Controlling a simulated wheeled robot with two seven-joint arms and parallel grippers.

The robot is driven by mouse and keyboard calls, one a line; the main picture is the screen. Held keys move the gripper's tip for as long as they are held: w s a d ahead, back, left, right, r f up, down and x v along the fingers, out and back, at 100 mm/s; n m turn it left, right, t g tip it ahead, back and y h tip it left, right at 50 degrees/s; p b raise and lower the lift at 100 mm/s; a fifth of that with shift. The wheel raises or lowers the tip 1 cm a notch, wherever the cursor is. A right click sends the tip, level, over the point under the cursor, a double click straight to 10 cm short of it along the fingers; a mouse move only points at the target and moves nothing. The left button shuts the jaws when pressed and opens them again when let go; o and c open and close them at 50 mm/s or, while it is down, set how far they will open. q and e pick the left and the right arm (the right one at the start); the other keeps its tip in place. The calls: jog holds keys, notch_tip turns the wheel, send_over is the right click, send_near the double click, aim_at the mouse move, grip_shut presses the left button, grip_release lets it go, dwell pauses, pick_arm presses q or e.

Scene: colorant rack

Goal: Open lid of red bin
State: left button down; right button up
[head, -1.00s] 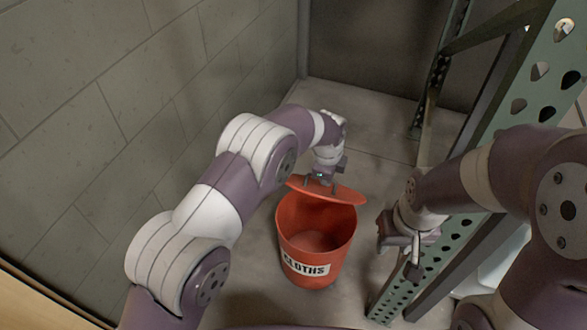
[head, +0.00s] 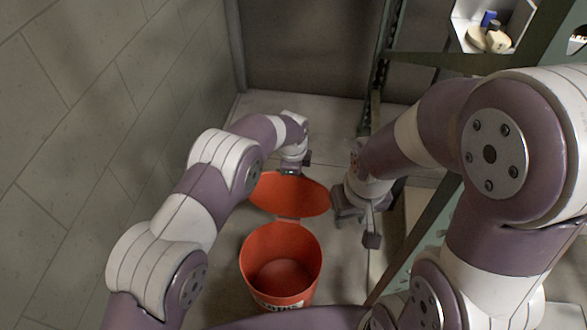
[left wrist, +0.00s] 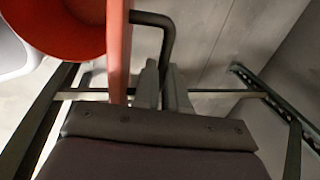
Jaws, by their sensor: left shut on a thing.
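The red bin (head: 280,241) stands on the floor, its mouth uncovered and its inside looking empty. Its red lid (head: 290,194) is tilted up at the bin's far side, its underside facing me. In the left wrist view the lid (left wrist: 119,55) shows edge-on, with a dark bent handle (left wrist: 160,19) on it. My left gripper (head: 293,169) is behind the lid's upper edge. In the left wrist view its fingers (left wrist: 165,88) are shut on the handle. My right gripper (head: 358,222) hangs to the right of the lid, fingers apart and empty.
A green metal rack (head: 390,70) stands on the right, with small items (head: 489,35) on a white shelf. A grey block wall (head: 100,110) runs along the left. Bare floor (head: 335,130) lies behind the lid.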

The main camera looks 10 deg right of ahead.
pick_arm(q)
jog(key=shift+a+f, duration=0.1)
jog(key=shift+f, duration=0.35)
jog(key=c, duration=1.2)
grip_release()
jog(key=shift+w, duration=0.1)
jog(key=shift+w+r, duration=0.1)
jog(key=shift+r, duration=0.1)
jog(key=p+v, duration=0.3)
jog(key=v, duration=0.9)
jog(key=shift+r+p, duration=0.25)
jog(key=shift+p, duration=0.05)
